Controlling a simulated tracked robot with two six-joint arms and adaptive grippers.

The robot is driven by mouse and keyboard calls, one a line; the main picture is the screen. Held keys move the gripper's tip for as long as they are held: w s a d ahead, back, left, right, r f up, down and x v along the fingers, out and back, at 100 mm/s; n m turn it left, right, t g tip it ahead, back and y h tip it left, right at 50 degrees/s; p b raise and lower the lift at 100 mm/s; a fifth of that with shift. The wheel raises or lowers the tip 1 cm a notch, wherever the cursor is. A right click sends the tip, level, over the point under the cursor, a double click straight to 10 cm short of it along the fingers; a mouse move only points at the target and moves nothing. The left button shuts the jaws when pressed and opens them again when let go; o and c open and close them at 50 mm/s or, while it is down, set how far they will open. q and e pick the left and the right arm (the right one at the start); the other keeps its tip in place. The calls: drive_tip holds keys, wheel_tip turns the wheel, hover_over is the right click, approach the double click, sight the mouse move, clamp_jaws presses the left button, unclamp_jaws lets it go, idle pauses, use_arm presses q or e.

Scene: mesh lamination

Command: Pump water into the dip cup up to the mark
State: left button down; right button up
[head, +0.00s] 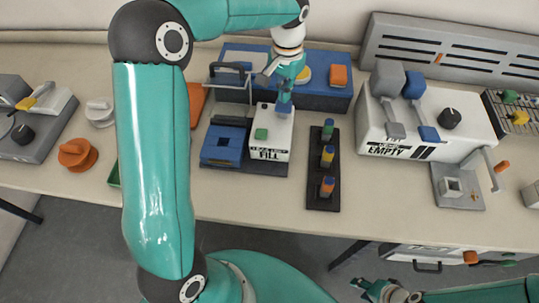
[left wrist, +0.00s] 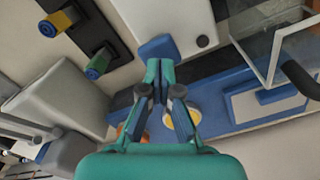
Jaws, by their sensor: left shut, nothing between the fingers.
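A white box (head: 270,150) labelled FILL stands at the middle of the table, with a green button on top. A blue pad (left wrist: 158,47) sits at its back edge. My left gripper (head: 285,98) is shut and empty, pointing down at this pad. In the left wrist view the closed fingertips (left wrist: 160,70) overlap the pad's edge; I cannot tell whether they touch. A blue square tray (head: 222,145) stands beside the box. I cannot make out a dip cup, its mark or any water level. My right gripper (head: 382,292) is low near the bottom edge, its fingers unclear.
A black rack (head: 322,160) with several coloured vials stands right of the box. A clear framed panel (left wrist: 282,40) rises near the tray. A blue bench (head: 322,95) lies behind. A white EMPTY machine (head: 430,120) is further right.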

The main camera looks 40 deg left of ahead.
sight(283, 105)
use_arm(q)
drive_tip(key=shift+f+b, duration=0.75)
drive_tip(key=shift+f, duration=0.55)
drive_tip(key=shift+s+f+b, duration=0.1)
drive_tip(key=shift+f+b, duration=0.9)
drive_tip(key=shift+f, duration=0.3)
drive_tip(key=shift+r, duration=0.25)
wheel_tip(283, 105, up, 8)
drive_tip(key=p, duration=0.7)
